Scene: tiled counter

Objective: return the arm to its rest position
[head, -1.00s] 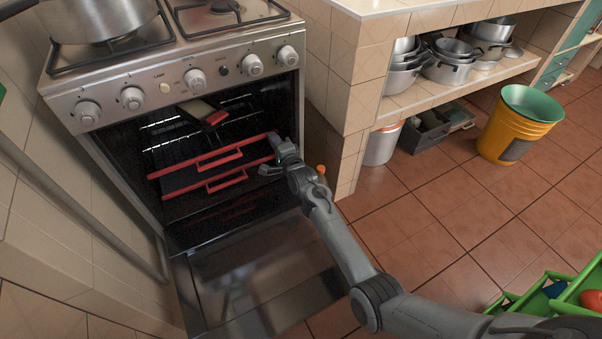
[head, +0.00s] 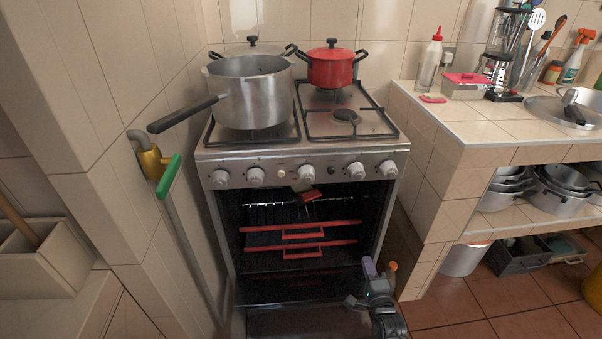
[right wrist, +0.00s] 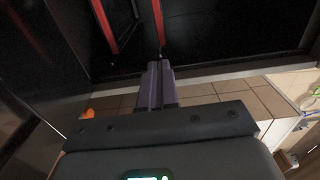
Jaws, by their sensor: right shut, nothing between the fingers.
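My right gripper (head: 369,268) is at the bottom of the head view, in front of the lower right of the open oven (head: 300,262). Its fingers are shut and empty, as the right wrist view (right wrist: 160,68) also shows, pointing toward the dark oven interior. They appear apart from the red-edged trays (head: 303,238) inside the oven. My left gripper is not in view.
The oven door (head: 290,323) is folded down below the opening. A steel saucepan (head: 250,95) and a red pot (head: 332,68) stand on the stove. The tiled counter (head: 470,120) is at right, with pans on the shelf below.

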